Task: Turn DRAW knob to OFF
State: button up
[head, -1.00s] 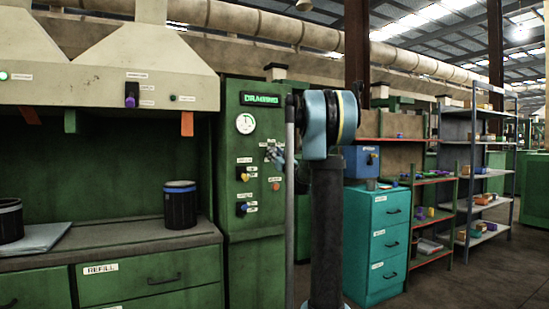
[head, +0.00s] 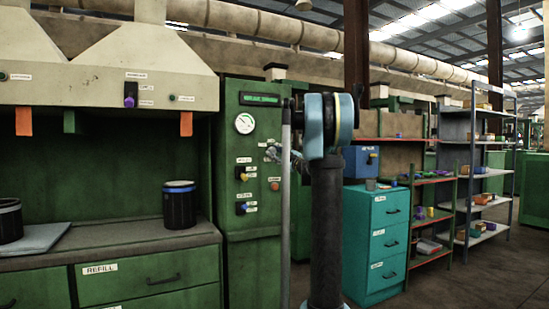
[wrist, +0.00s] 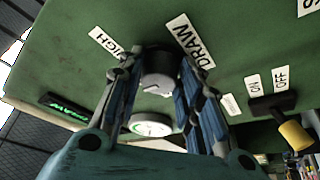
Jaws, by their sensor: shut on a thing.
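The DRAW knob (wrist: 158,72) is a dark round knob with a grey face, on the green cabinet (head: 255,135), beside the DRAW label (wrist: 190,40). A HIGH label (wrist: 103,39) is on its other side. A small pale mark shows on the knob face, but I cannot tell its exact setting. In the wrist view my gripper (wrist: 160,64) is shut on the knob, one blue-padded finger on each side. In the head view my gripper (head: 272,154) is small at the cabinet front and hides the knob.
An ON/OFF switch with a yellow handle (wrist: 293,134) sits beside the gripper. A dial gauge (wrist: 152,125) and a display (wrist: 65,107) are on the same panel. A teal drawer unit (head: 375,240) and a blue box (head: 361,161) stand right of my arm.

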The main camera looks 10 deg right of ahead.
jog(key=n+g, duration=0.1)
jog(key=n, duration=0.2)
jog(key=n+g, duration=0.1)
jog(key=n, duration=0.2)
jog(key=shift+r+n+g+y, duration=0.2)
jog(key=shift+n+g+y, duration=0.1)
jog(key=shift+g+y, duration=0.1)
jog(key=shift+s+n+g+h, duration=0.15)
jog(key=shift+n+g, duration=0.25)
jog(key=shift+n, duration=0.65)
jog(key=shift+w+n+g+h, duration=0.15)
jog(key=shift+n+g, duration=0.25)
jog(key=shift+n, duration=0.65)
jog(key=shift+s+a, duration=0.1)
jog(key=o, duration=1.1)
jog(key=shift+c, duration=0.2)
jog(key=shift+r, duration=0.1)
